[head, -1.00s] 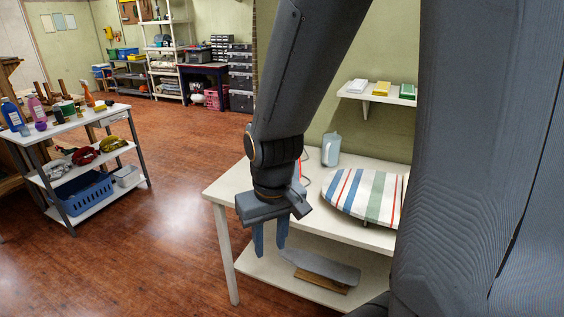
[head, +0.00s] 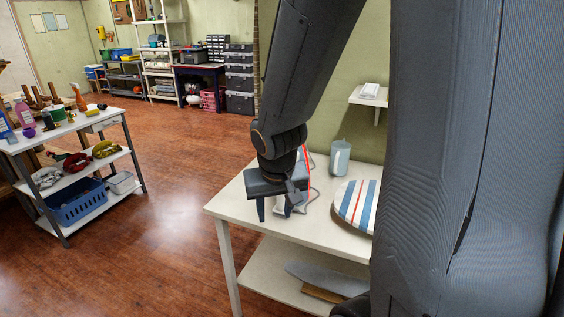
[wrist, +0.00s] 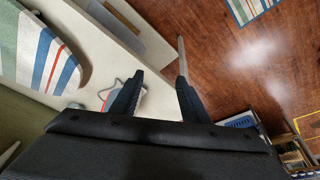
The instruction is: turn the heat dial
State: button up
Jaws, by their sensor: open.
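My gripper (head: 282,212) is open, its fingers pointing down over the left part of the white table (head: 240,215). In the wrist view its two dark fingers (wrist: 160,80) are spread apart with nothing held between them. A small pale appliance, possibly an iron (head: 280,205), is partly hidden behind my gripper on the tabletop, with a grey cord beside it. In the wrist view a grey and red object with a cord (wrist: 122,97) shows partly behind the left finger. I cannot make out a heat dial in either view.
A striped ironing board (head: 357,205) and a grey-blue jug (head: 340,158) are on the table, right of my gripper. A lower shelf (head: 265,265) holds a flat grey item. A cart (head: 70,137) with bottles stands left; open wooden floor (head: 180,215) lies between.

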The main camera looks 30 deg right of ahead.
jog(key=w+d+r+m+t+y+p, duration=0.1)
jog(key=w+d+r+m+t, duration=0.25)
jog(key=w+d, duration=0.2)
jog(key=w+d+r+m+t+y, duration=0.1)
jog(key=w+d+r+m+t, duration=0.1)
jog(key=w+d+r+m, duration=0.4)
jog(key=w+f+b, duration=0.3)
jog(key=w+f, duration=0.1)
jog(key=f, duration=0.4)
jog(key=shift+d+n, duration=0.1)
jog(key=shift+n, duration=0.15)
grip_shut()
